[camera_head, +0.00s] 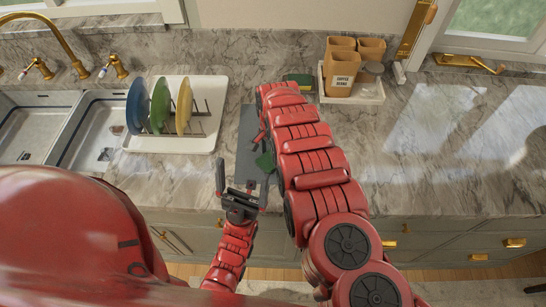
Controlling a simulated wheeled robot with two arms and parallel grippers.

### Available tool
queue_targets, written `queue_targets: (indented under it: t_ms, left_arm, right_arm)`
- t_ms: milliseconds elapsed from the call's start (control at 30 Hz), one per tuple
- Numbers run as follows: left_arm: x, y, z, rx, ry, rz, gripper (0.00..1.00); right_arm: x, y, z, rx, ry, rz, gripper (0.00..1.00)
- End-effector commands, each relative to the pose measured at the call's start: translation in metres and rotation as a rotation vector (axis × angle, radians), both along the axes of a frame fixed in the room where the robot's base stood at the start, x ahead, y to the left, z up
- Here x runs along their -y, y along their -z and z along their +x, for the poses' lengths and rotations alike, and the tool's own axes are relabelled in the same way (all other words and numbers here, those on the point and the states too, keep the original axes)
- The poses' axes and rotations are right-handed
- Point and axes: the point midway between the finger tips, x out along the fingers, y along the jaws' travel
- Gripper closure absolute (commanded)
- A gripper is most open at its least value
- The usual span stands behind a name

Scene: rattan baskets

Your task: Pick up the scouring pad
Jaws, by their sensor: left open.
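A small flat green piece (264,162), which looks like the scouring pad, lies on a grey mat (245,130) on the counter. My right arm hides part of it. My left gripper (243,179) is open and empty at the mat's near end, its fingers spread apart. It is just to the near left of the green piece, apart from it. My right arm reaches across the counter over the mat's right side. Its gripper is not clearly seen behind its own links.
A white dish rack (190,143) with blue, green and yellow plates stands left of the mat, by the sinks (90,135). Another green item (299,78) lies behind my right arm. A white tray (370,98) holds brown canisters (341,68). The counter at right is clear.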

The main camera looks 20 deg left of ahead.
Motion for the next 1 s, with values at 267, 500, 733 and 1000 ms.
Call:
queue_targets:
  t_ms: [267, 500, 733, 1000]
  left_arm:
    - [0.0, 0.0002, 0.0, 0.0, 0.0, 0.0, 0.0]
    - [0.0, 0.0002, 0.0001, 0.0, 0.0, 0.0, 0.0]
    - [0.0, 0.0002, 0.0, 0.0, 0.0, 0.0, 0.0]
    - [0.0, 0.0016, 0.0, 0.0, 0.0, 0.0, 0.0]
  right_arm:
    - [0.0001, 0.0004, 0.0004, 0.001, 0.0, 0.0, 0.11]
    - [0.0001, 0.0003, 0.0005, 0.001, 0.001, 0.0, 0.54]
    - [0.0001, 0.0003, 0.0005, 0.001, 0.001, 0.0, 0.8]
    - [0.0019, -0.0037, 0.0045, 0.003, 0.002, 0.002, 0.8]
